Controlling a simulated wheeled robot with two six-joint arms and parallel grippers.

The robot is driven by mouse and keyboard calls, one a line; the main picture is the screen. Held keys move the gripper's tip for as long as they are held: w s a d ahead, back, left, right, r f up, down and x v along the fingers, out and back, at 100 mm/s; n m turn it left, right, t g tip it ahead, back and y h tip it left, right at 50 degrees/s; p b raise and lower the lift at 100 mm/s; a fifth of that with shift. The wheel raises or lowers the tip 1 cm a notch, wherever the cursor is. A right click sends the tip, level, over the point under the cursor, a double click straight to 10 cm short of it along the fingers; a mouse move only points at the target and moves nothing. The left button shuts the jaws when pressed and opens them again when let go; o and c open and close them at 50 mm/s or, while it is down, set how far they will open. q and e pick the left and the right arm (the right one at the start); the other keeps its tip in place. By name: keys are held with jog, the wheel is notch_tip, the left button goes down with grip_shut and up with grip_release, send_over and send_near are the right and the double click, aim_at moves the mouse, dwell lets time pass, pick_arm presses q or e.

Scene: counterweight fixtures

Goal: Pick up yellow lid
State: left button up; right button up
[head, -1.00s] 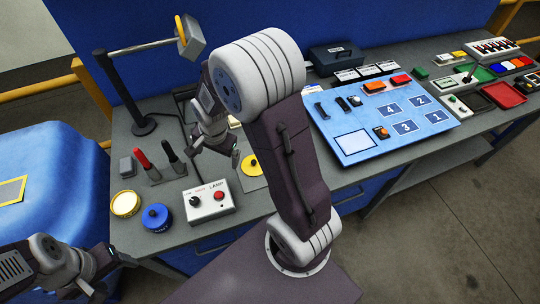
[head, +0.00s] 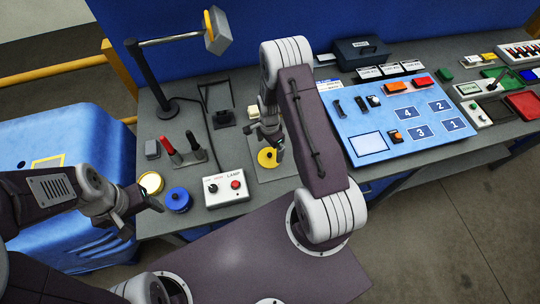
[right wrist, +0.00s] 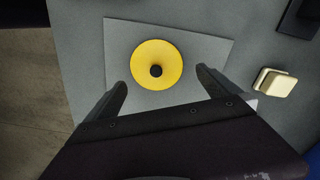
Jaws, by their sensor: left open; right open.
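The yellow lid (head: 267,158) is a round disc with a small black knob, lying on a grey square plate (head: 288,170) on the bench. It also shows in the right wrist view (right wrist: 157,64), a little beyond my fingertips. My right gripper (head: 272,140) is open and empty, just above and beside the lid; in the right wrist view its two fingers (right wrist: 162,88) stand apart on either side of the lid's near edge. My left gripper (head: 140,212) is open and empty at the left, in front of the bench near the blue round container.
A lamp control box (head: 226,190) stands left of the lid. A cream block (right wrist: 273,82) lies right of the plate. A blue board (head: 400,117) lies to the right.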

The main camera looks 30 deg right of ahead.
aim_at(270, 154)
jog(key=f, duration=0.1)
jog(key=f+p, duration=0.1)
jog(key=s+f, duration=0.1)
jog(key=shift+a+f+p, duration=0.25)
jog(key=shift+p, duration=0.1)
jog(key=shift+w+f, duration=0.15)
jog(key=shift+f, duration=0.2)
jog(key=shift+w+d+f, duration=0.1)
jog(key=shift+w+f, duration=0.05)
jog(key=shift+f, duration=0.05)
jog(key=shift+r, duration=0.1)
jog(key=c, duration=1.1)
